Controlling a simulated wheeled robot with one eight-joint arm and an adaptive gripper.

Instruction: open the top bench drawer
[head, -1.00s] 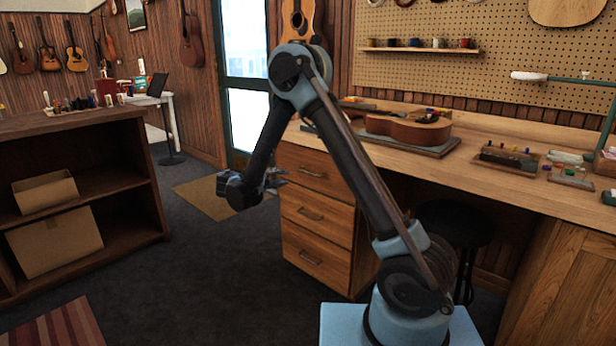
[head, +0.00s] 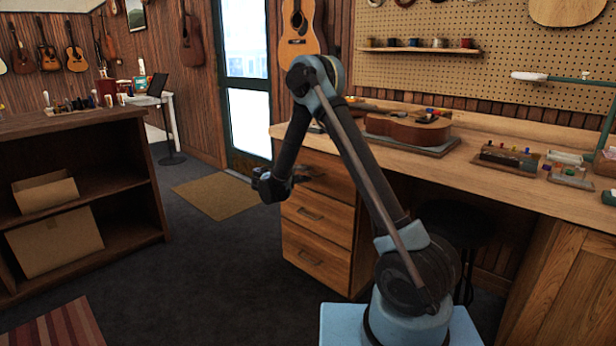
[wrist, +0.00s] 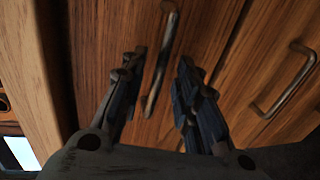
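The top bench drawer (head: 338,180) is wooden and sits flush under the bench top; it looks closed. My gripper (head: 304,173) is at its front in the head view, hiding part of it. In the wrist view, the top drawer's metal bar handle (wrist: 158,70) runs between the two dark fingers of my gripper (wrist: 160,82). The fingers are open, one on each side of the handle with gaps. I cannot tell how deep the handle sits between them.
The middle drawer (head: 335,222) and bottom drawer (head: 315,258) are closed below. The middle drawer's handle (wrist: 287,82) is at the right in the wrist view. The bench top (head: 480,175) overhangs, carrying a guitar body (head: 408,131). Dark floor (head: 210,260) is clear to the left.

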